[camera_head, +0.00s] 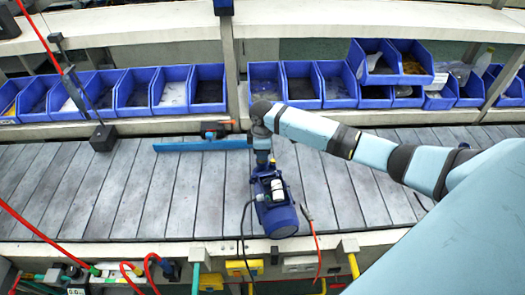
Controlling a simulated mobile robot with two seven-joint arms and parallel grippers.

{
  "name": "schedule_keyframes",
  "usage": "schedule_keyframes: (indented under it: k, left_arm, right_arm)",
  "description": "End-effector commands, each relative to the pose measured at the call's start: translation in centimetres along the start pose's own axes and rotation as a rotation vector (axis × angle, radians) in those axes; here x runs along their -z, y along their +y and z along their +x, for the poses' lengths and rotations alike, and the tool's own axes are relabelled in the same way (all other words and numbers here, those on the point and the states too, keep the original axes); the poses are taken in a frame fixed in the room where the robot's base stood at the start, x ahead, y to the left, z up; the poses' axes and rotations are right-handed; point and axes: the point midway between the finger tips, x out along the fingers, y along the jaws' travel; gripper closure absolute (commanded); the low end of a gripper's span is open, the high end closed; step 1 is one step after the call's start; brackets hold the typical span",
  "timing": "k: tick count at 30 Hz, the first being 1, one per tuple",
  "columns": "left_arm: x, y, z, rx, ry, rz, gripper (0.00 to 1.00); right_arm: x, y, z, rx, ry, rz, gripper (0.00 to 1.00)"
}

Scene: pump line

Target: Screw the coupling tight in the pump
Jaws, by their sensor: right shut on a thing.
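A blue pump (278,218) with a white cylindrical part on top stands on the slatted grey conveyor, near its front edge. My right arm reaches in from the right, and its gripper (262,160) points down at the far end of the pump. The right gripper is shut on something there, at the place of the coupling. The coupling is too small and too covered by the gripper to make out. My left gripper is out of view.
A long blue bar (200,145) lies on the conveyor behind the pump. Blue bins (170,92) line the shelf behind, some stacked at the right (375,62). A black block (103,138) hangs at the left. Hoses and a yellow box (245,267) are along the front edge.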

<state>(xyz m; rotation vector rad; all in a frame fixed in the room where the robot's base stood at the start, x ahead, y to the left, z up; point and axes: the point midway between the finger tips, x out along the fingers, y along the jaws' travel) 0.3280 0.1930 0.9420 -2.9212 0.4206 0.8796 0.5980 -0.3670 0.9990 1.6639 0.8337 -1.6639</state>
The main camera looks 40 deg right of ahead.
Motion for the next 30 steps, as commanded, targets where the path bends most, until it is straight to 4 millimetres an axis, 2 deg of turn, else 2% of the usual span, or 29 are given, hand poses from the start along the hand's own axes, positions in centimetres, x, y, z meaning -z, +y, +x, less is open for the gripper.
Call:
schedule_keyframes:
  k: [9,17,24,25,27,30]
  left_arm:
    - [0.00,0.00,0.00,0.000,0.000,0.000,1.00]
    - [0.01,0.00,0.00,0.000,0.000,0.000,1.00]
    - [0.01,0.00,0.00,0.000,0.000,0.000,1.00]
    - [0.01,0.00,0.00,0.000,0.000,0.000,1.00]
    - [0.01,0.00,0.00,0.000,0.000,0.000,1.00]
    - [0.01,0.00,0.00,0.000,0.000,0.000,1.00]
  right_arm:
    - [-0.04,-0.02,0.03,0.001,-0.001,0.031,1.00]
    - [0.02,-0.08,0.07,0.002,0.000,0.294,1.00]
    - [-0.04,-0.02,0.04,0.001,-0.001,0.319,1.00]
    - [-0.04,-0.02,0.04,0.001,-0.001,0.319,0.72]
    - [-0.04,-0.02,0.04,0.001,-0.001,0.318,0.56]
    - [-0.03,-0.02,0.04,0.001,-0.001,0.318,0.55]
